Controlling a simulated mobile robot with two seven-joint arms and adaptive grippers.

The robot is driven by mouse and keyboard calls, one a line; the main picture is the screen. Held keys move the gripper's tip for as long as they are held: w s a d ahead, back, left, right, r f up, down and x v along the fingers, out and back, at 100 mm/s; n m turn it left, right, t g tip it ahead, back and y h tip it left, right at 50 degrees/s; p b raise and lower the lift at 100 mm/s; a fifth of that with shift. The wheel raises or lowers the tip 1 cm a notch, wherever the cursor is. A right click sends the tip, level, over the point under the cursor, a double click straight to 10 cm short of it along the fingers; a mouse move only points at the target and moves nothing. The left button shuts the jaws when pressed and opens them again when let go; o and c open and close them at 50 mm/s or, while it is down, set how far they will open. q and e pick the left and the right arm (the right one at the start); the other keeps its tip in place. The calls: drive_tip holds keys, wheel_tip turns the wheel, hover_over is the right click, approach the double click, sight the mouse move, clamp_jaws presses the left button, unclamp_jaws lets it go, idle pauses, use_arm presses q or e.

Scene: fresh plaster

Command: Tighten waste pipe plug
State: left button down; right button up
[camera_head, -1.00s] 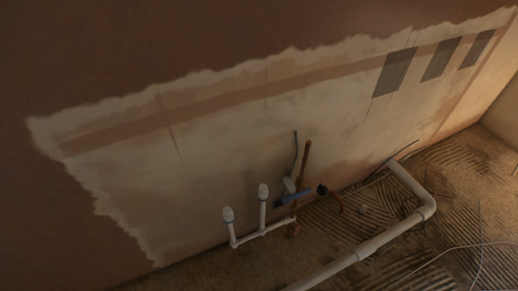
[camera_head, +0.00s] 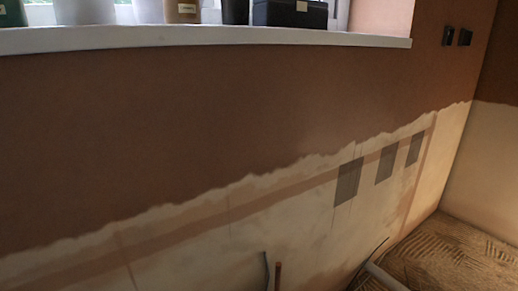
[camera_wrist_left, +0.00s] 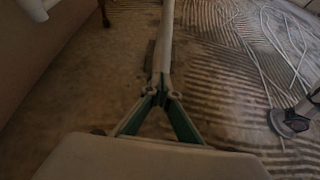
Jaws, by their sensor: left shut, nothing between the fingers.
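My left gripper (camera_wrist_left: 161,97) shows in the left wrist view. Its two green-sided fingers meet at the tips, with nothing between them. A pale waste pipe (camera_wrist_left: 166,40) runs away along the floor behind the fingertips; I cannot tell whether they touch it. A white rounded piece (camera_wrist_left: 34,9) at the top left edge is cut off, and I cannot tell whether it is a plug. In the head view, part of a white pipe (camera_head: 382,277) shows at the bottom edge. No plug is clearly visible now, and neither gripper is in the head view.
A copper pipe end (camera_head: 278,277) and a dark cable (camera_head: 265,268) stand by the half-plastered wall (camera_head: 200,120). A white windowsill (camera_head: 200,40) holds several containers. Loose cables (camera_wrist_left: 265,50) lie on the ridged floor (camera_wrist_left: 225,100). A grey-and-dark object (camera_wrist_left: 290,122) is at the right.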

use_arm(q)
drive_tip(key=shift+d+f, duration=0.1)
drive_tip(key=shift+f, duration=0.3)
idle(0.4)
drive_tip(key=shift+d, duration=0.25)
idle(0.5)
drive_tip(key=s+a, duration=0.3)
drive_tip(key=a, duration=0.2)
drive_tip(key=shift+s+a+r, duration=0.2)
drive_tip(key=shift+s+r, duration=0.1)
drive_tip(key=shift+s, duration=0.1)
idle(0.4)
drive_tip(key=shift+a, duration=0.1)
drive_tip(key=w+d, duration=0.4)
drive_tip(key=d, duration=0.1)
idle(0.6)
